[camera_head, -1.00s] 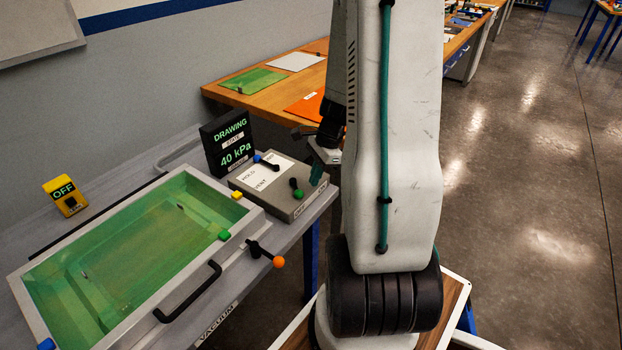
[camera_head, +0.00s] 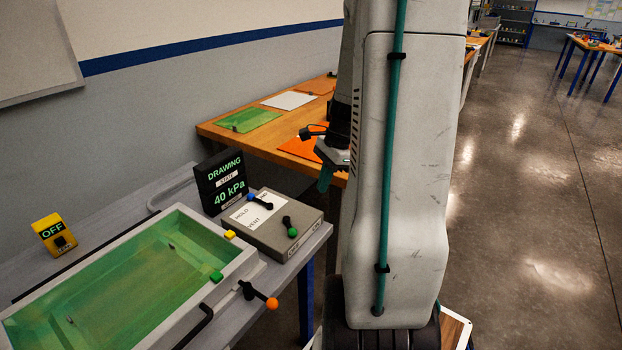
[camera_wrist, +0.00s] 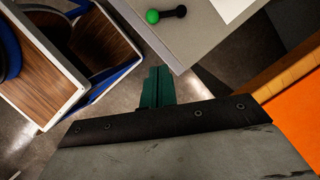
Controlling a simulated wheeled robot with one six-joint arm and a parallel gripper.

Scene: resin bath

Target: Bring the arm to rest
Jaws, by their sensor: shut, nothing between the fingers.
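My gripper (camera_head: 325,178) hangs beside the arm, to the right of the grey valve box and in front of the wooden bench. In the wrist view its teal fingers (camera_wrist: 157,88) are together with nothing between them. The fingers are over the gap between the valve box and the bench, apart from both. My own arm column hides part of the bench and floor behind it.
The grey valve box (camera_head: 268,238) has a blue-knobbed and a green-knobbed lever. A display (camera_head: 223,182) reads DRAWING, 40 kPa. The green-lined bath (camera_head: 130,285) has an orange-knobbed lever (camera_head: 258,295). A yellow OFF box (camera_head: 54,234) stands left. Floor at right is clear.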

